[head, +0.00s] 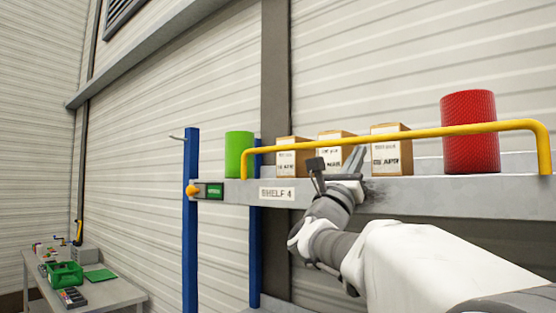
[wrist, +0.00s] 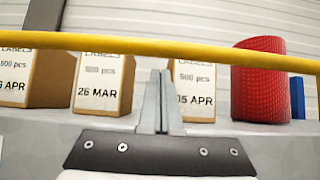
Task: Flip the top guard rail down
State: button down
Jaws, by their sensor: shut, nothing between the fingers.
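The yellow guard rail (head: 440,132) stands raised along the front edge of the top shelf, with bent ends going down to the shelf at left and right. In the wrist view the rail (wrist: 215,52) crosses the whole picture, just above my fingertips. My gripper (head: 356,156) is shut and empty, at the shelf front below the middle of the rail. The wrist view shows its closed fingers (wrist: 160,80) pointing toward the boxes. I cannot tell whether the fingertips touch the rail.
The shelf (head: 450,190) holds a green roll (head: 239,150), several label boxes (head: 390,150) and a red roll (head: 470,130) behind the rail. A "SHELF 4" label and a blue post (head: 190,230) are at left. A bench (head: 105,294) with a green bin stands at lower left.

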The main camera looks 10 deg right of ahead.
jog(key=shift+s+a+r, duration=0.25)
jog(key=shift+s+a, duration=0.75)
jog(key=shift+a, duration=0.15)
jog(key=shift+a+f+b, duration=0.1)
jog(key=shift+f+b, duration=0.1)
jog(key=shift+b, duration=0.45)
jog(key=shift+s+h+b, duration=0.1)
jog(key=shift+h+b, duration=0.2)
jog(key=shift+b, duration=0.1)
jog(key=shift+r+b, duration=0.1)
jog(key=shift+b, duration=0.3)
